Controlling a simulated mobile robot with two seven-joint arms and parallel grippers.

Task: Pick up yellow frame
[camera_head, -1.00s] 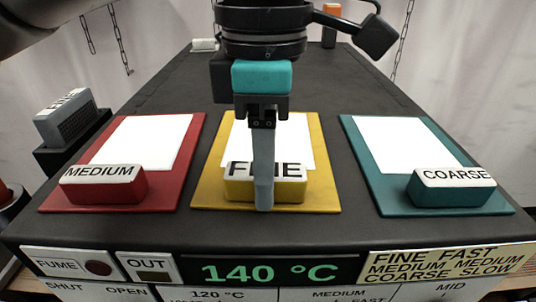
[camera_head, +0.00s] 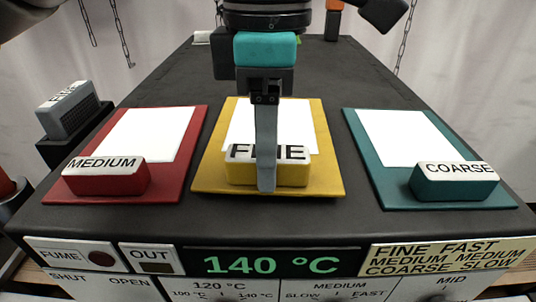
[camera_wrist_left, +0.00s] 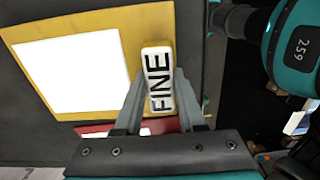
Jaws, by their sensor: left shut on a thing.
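The yellow frame (camera_head: 328,165) holds a white sheet (camera_head: 243,122) and has a yellow block with a white top marked FINE (camera_head: 240,172) at its front edge. My left gripper (camera_head: 266,186) points down and is shut on this block. In the left wrist view the fingers (camera_wrist_left: 160,90) lie on both sides of the FINE block (camera_wrist_left: 157,75), with the yellow frame (camera_wrist_left: 150,20) beyond. The frame appears raised slightly off the dark surface, with a shadow along its front edge.
The red MEDIUM frame (camera_head: 180,175) lies to the left and the teal COARSE frame (camera_head: 400,200) to the right, both close by. A panel reading 140 °C (camera_head: 272,265) runs along the front.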

